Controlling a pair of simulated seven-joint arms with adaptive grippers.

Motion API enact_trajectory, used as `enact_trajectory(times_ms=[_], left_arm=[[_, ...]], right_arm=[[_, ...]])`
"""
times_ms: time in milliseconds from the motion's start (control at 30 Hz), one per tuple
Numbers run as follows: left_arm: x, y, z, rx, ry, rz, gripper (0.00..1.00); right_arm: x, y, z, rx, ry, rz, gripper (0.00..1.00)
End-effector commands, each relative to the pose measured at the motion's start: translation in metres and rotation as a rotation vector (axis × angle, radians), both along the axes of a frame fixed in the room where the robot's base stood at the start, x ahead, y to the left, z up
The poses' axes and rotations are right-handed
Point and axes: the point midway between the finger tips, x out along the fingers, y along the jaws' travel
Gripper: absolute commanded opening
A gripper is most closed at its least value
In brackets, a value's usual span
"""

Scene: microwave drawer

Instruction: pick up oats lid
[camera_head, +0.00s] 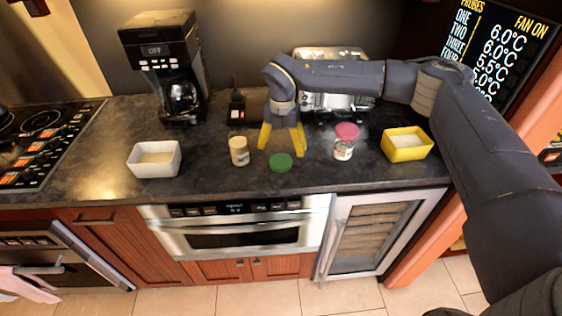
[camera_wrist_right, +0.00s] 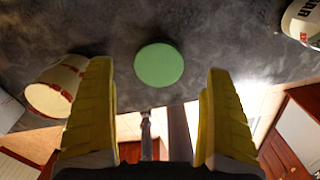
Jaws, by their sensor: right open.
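A flat round green lid (camera_head: 281,162) lies on the dark counter near its front edge. In the right wrist view the green lid (camera_wrist_right: 159,64) shows between and beyond the fingers. My right gripper (camera_head: 282,143) points down just behind the lid, its yellow fingers spread and empty. A small beige jar (camera_head: 239,151) stands left of the lid; in the right wrist view the jar (camera_wrist_right: 56,86) is beside the left-hand finger. A jar with a pink lid (camera_head: 345,142) stands to the right. My left gripper is not in view.
A white bowl (camera_head: 154,158) stands at the left and a yellow bowl (camera_head: 407,144) at the right. A coffee maker (camera_head: 166,70) and a silver toaster (camera_head: 337,103) stand at the back. The counter around the lid is clear; its front edge is close.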

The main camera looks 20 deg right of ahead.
Motion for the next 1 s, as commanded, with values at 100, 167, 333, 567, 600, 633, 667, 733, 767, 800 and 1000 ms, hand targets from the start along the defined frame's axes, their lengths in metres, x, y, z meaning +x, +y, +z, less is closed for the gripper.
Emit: enact_trajectory(times_ms=[100,167,333,567,600,633,667,733,767,800,1000], left_arm=[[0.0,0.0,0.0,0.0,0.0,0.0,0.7],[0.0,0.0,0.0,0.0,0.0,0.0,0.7],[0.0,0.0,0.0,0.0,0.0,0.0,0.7],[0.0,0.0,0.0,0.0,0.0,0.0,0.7],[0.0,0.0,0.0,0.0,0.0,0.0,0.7],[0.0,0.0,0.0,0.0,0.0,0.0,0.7],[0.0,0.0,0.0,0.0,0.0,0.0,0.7],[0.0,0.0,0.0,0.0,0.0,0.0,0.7],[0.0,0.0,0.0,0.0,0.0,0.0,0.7],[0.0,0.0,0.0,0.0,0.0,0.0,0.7],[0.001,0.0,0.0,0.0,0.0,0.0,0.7]], right_arm=[[0.0,0.0,-0.005,0.0,0.001,0.0,0.87],[-0.001,0.0,-0.01,-0.001,0.003,0.0,0.87],[0.0,0.001,-0.03,0.0,0.004,0.0,0.87],[0.001,0.0,-0.051,0.0,0.001,-0.001,0.87],[0.001,0.0,-0.052,0.0,0.0,-0.001,0.87],[0.001,0.0,-0.052,0.0,0.0,-0.001,0.87],[0.001,0.0,-0.052,0.0,0.0,-0.001,0.87],[0.001,0.0,-0.052,0.0,0.0,-0.001,0.87],[0.001,0.0,-0.052,0.0,0.0,-0.001,0.87],[0.001,0.0,-0.052,0.0,0.0,-0.001,0.85],[0.001,0.0,-0.052,-0.001,0.001,0.0,0.61]])
